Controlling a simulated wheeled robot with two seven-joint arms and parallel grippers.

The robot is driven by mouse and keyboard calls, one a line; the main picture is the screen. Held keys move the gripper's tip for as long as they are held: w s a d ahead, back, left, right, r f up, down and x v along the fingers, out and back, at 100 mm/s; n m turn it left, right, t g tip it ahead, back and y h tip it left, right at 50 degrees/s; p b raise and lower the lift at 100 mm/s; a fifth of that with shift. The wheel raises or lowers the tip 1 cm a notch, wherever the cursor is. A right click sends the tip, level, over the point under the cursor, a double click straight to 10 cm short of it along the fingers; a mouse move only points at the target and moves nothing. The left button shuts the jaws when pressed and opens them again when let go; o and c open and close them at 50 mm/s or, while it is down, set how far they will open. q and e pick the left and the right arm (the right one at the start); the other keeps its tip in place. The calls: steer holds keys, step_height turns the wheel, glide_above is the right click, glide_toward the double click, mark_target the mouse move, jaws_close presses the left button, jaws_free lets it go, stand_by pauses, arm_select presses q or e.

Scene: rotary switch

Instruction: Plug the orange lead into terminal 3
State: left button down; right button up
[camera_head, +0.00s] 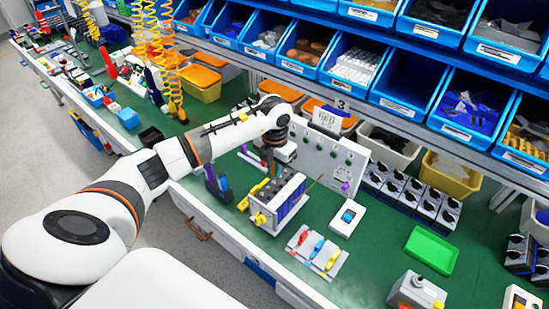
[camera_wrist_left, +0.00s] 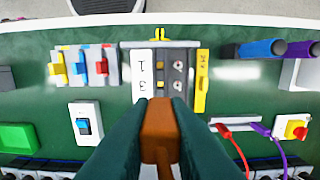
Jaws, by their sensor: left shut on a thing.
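The terminal block (camera_head: 279,203) stands on the green bench with its dark face of screws. My left gripper (camera_head: 274,168) is over the back of the block. In the left wrist view its dark fingers (camera_wrist_left: 160,108) are shut on the orange lead's plug (camera_wrist_left: 160,130). The plug is near the strip's number 3 end; its tip and any contact with a terminal cannot be made out. My right gripper is not in view.
A white panel (camera_head: 326,152) stands behind the block. A tray with red, blue and yellow pieces (camera_head: 302,259) lies in front, a white switch box (camera_head: 347,218) to the right. A green tray (camera_head: 431,250) is farther right. Red (camera_wrist_left: 238,150) and purple leads (camera_wrist_left: 275,145) show in the wrist view.

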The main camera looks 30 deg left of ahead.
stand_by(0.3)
arm_select(q)
steer(key=shift+f+b, duration=0.3)
steer(key=shift+b, duration=0.15)
step_height(320, 180, down, 5)
steer(key=b, duration=0.4)
steer(key=shift+f, duration=0.25)
steer(key=shift+b, duration=0.35)
steer(key=shift+f, duration=0.15)
stand_by(0.4)
